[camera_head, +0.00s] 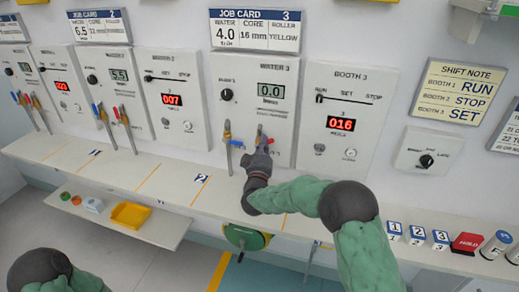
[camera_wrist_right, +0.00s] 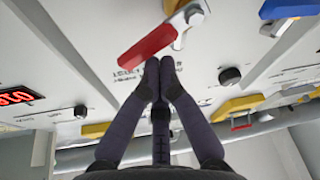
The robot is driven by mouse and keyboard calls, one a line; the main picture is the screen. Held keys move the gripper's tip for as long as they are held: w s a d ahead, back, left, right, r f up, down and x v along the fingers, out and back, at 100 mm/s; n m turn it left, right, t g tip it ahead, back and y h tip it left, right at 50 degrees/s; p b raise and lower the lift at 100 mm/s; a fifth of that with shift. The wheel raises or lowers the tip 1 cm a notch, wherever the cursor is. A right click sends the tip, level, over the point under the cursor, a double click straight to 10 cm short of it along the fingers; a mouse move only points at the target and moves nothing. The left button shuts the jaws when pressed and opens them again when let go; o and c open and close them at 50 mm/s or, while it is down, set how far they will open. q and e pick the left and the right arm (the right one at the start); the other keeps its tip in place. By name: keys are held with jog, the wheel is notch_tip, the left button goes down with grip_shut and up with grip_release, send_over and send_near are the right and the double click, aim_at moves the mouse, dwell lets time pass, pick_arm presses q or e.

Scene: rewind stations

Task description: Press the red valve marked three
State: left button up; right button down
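The red valve handle (camera_wrist_right: 148,45) shows in the right wrist view as a flat red lever on a yellow and grey fitting, just beyond my fingertips. In the head view it belongs to the WATER 3 panel (camera_head: 285,122) and is largely hidden by my right gripper. My right gripper (camera_head: 263,148) is in front of that panel's lower part. In the wrist view its fingertips (camera_wrist_right: 160,68) are together with nothing between them, close to the red handle; I cannot tell whether they touch it. My left gripper is out of view.
A blue-handled valve (camera_head: 228,140) is left of my right gripper; a blue handle (camera_wrist_right: 290,8) also shows in the wrist view. The BOOTH 3 panel (camera_head: 365,90) is to the right. A ledge (camera_head: 150,178) runs below the panels. A yellow tray (camera_head: 131,215) sits on a lower shelf.

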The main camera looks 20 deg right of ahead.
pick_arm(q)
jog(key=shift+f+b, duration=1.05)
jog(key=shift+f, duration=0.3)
pick_arm(e)
jog(key=shift+s+d+f, duration=0.25)
jog(key=shift+d+f, duration=0.15)
jog(key=shift+f, duration=0.1)
jog(key=shift+s+d+f, duration=0.2)
jog(key=shift+d+f, duration=0.15)
jog(key=shift+f, duration=0.15)
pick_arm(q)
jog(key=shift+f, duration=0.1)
pick_arm(e)
jog(key=shift+f, duration=0.15)
jog(key=shift+d, duration=0.1)
